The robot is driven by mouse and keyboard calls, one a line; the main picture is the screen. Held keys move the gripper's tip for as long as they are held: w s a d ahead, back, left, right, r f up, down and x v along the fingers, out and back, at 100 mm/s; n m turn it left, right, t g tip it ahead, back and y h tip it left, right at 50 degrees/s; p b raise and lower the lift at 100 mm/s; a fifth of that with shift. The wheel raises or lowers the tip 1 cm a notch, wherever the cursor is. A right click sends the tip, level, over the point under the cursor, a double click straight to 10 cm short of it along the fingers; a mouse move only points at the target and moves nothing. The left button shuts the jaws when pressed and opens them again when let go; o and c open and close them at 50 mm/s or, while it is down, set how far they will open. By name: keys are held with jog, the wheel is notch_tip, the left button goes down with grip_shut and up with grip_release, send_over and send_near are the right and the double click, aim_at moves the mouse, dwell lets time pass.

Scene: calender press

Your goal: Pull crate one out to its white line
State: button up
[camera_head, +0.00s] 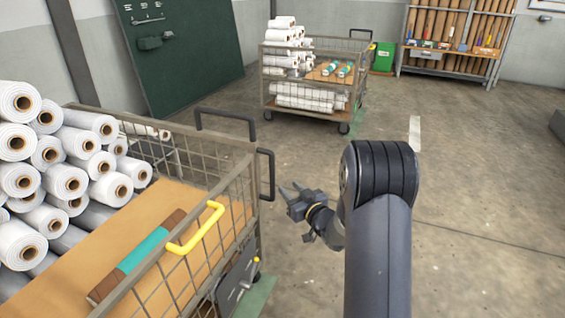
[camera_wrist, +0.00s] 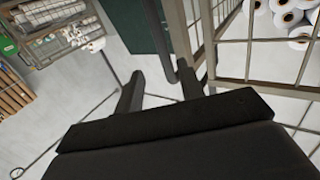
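Two wheeled wire crates are in view, and I see no number on either. The near crate (camera_head: 225,188) stands at left, with black handles (camera_head: 267,174) at its end and a yellow handle (camera_head: 196,228) on its side rail. The far crate (camera_head: 318,90) stands at the back. A short white line (camera_head: 415,133) is on the floor right of the far crate. My gripper (camera_head: 291,190) is open and empty, just right of the near crate's black handle. In the wrist view my open fingers (camera_wrist: 158,88) are close to a dark handle bar (camera_wrist: 165,38), with no clear contact.
A rack of brown rolls (camera_head: 452,40) and a green bin (camera_head: 384,57) stand at the back.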

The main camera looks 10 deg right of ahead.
aim_at(274, 174)
jog(key=b+x, duration=0.2)
jog(key=x, duration=0.9)
jog(key=shift+a+r+b, duration=0.15)
jog(key=shift+b, duration=0.15)
jog(key=shift+c, duration=0.5)
grip_shut()
